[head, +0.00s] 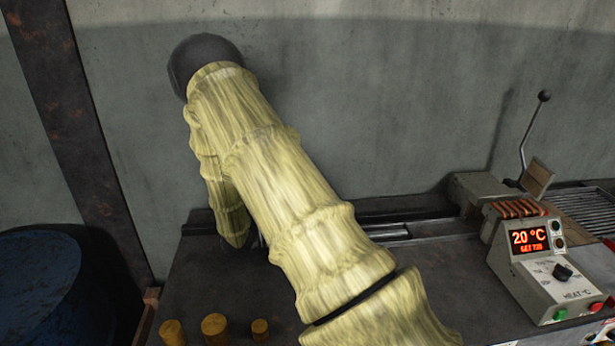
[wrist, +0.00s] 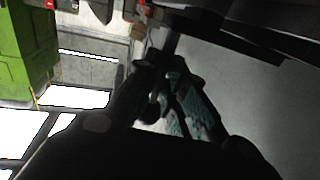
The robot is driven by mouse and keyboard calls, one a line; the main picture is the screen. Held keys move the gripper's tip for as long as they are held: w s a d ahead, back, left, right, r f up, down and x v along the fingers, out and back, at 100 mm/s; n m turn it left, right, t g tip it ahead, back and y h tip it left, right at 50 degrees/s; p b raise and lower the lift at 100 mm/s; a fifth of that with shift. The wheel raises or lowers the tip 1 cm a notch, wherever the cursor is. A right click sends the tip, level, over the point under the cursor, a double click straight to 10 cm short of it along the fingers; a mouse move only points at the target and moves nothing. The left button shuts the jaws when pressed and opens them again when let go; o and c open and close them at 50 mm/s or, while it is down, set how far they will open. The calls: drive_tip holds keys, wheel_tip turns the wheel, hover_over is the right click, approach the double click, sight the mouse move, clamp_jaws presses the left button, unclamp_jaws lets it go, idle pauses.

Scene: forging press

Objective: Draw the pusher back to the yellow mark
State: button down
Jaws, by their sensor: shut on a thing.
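My gripper (wrist: 168,100) shows dark in the wrist view, its fingers closed together around a small dark part in shadow. That part appears to be the pusher's handle, but its shape is hard to make out. In the head view my arm in its yellowish cover reaches down to the back left of the bench and hides the gripper tip and the pusher. A dark guide channel (head: 372,213) with a pale metal rod (head: 392,231) in it emerges to the right of my arm. I cannot make out the yellow mark in either view.
The bench (head: 225,285) carries several brass cylinders (head: 214,326) at its front left. A heater control box (head: 540,268) reading 20 °C and a lever (head: 532,122) stand on the right. A blue drum (head: 38,285) stands at the left. A wall is close behind.

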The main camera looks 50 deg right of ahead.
drive_tip(key=shift+w+a, duration=0.35)
drive_tip(key=shift+w, duration=0.05)
drive_tip(key=c, duration=1.8)
unclamp_jaws()
drive_tip(key=shift+o, duration=0.2)
drive_tip(key=v, duration=1.2)
drive_tip(key=shift+a+f, duration=0.1)
